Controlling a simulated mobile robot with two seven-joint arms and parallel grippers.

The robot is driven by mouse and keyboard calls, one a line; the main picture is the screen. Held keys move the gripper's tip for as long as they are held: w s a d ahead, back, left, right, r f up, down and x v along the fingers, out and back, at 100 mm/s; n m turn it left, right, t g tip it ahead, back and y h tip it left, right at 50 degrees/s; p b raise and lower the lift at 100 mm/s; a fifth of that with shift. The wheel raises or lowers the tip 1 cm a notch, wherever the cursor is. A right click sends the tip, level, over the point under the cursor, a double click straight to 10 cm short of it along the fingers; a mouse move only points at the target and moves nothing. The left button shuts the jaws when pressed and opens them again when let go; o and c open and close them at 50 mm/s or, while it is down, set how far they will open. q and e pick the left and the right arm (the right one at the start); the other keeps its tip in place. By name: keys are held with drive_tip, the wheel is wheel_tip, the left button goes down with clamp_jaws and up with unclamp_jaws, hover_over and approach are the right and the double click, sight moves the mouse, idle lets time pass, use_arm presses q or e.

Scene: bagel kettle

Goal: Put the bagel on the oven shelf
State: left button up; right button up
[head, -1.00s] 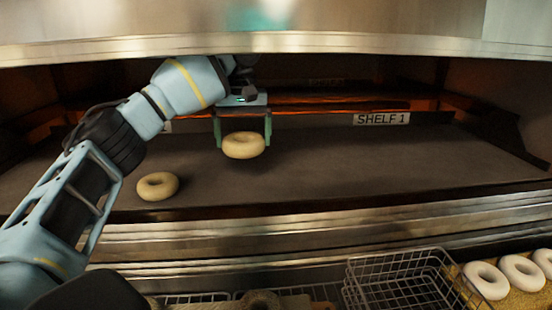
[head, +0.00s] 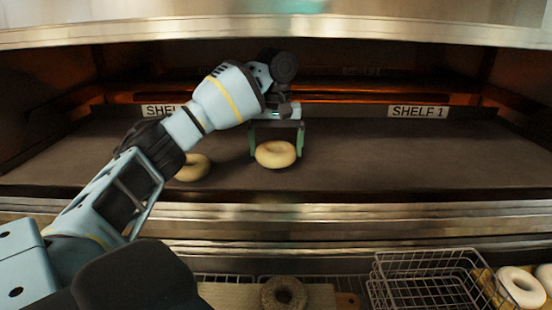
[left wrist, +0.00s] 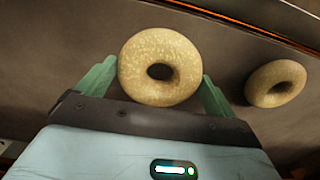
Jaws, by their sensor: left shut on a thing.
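The plain bagel (head: 275,154) is in my left gripper (head: 276,150), inside the open oven over the dark oven shelf (head: 380,155). The green fingers stand on its two sides. In the left wrist view the held bagel (left wrist: 138,82) lies flat between the fingers of the gripper (left wrist: 160,72). Whether its underside touches the shelf I cannot tell. A second plain bagel (head: 196,168) lies on the shelf to the left, partly hidden by my left arm; it also shows in the left wrist view (left wrist: 262,82). My right gripper is not in view.
A SHELF 1 label (head: 418,112) is at the back right. The shelf right of the held bagel is clear. The metal oven hood (head: 400,35) hangs above. In front are a wire basket (head: 430,280), a seeded bagel (head: 284,293) and pale bagels (head: 520,287).

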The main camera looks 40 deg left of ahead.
use_arm(q)
drive_tip(key=shift+f, duration=1.8)
drive_tip(key=shift+f, duration=0.15)
drive_tip(key=o, duration=0.7)
wheel_tip(320, 180, up, 8)
drive_tip(key=shift+f, duration=0.15)
